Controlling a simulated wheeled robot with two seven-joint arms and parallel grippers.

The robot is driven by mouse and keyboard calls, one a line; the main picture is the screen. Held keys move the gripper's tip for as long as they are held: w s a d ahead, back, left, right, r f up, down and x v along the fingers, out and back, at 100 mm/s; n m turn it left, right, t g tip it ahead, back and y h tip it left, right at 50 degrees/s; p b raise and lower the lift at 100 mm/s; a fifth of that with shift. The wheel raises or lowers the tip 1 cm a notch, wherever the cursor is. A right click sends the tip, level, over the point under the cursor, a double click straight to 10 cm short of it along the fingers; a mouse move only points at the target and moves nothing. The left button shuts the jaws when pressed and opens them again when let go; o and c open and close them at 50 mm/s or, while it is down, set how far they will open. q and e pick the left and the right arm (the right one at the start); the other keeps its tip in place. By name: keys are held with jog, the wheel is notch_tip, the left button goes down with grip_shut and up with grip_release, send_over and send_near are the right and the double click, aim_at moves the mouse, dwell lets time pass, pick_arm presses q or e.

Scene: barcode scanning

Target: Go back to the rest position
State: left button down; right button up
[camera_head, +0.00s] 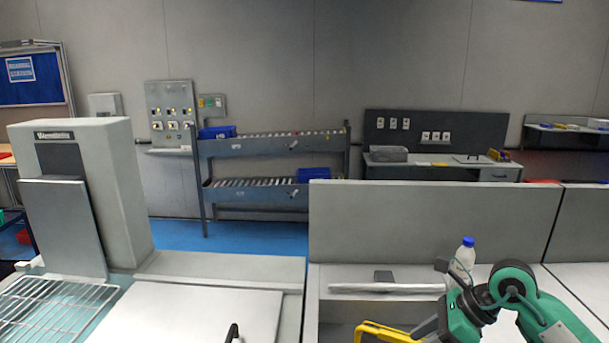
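My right arm, green and black, comes in from the lower right.
A white bottle (461,262) with a blue cap stands just behind my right arm. A grey partition (430,222) stands behind. At left are a large grey machine (125,190) and a wire rack (55,308).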

jog(key=s+a+r+m+t+y, duration=0.35)
jog(key=a+r+m+y, duration=0.35)
jog(key=a+r+y, duration=0.35)
jog(key=w+d+f+m+t+h, duration=0.25)
jog(key=d+m+t+h, duration=0.45)
jog(key=m, duration=0.6)
jog(key=w+d+f+m+t+h, duration=0.25)
jog(key=m+t+h, duration=0.35)
jog(key=m+t, duration=0.55)
jog(key=s+d+f+m+g+h, duration=0.2)
jog(key=f+m+g+h, duration=0.15)
jog(key=f+m, duration=0.2)
jog(key=s+d+f+m+g+h, duration=0.1)
jog(key=d+f+m+g+h, duration=0.25)
jog(key=f, duration=0.25)
jog(key=s+a+f+m+g+y, duration=0.1)
jog(key=s+a+f+m+g, duration=0.15)
jog(key=s+f+g, duration=0.6)
jog(key=s+a+f+m+g+y, duration=0.1)
jog(key=s+f+m+g, duration=0.35)
jog(key=s+f, duration=0.7)
notch_tip(320, 180, down, 31)
jog(key=s+g+b, duration=0.1)
jog(key=s+g, duration=0.1)
jog(key=s+d+f+b, duration=0.1)
jog(key=s+d+f, duration=0.2)
jog(key=s+f, duration=1.6)
jog(key=shift+d+f+n+g, duration=0.15)
jog(key=shift+f+n+g, duration=0.3)
jog(key=shift+f, duration=0.15)
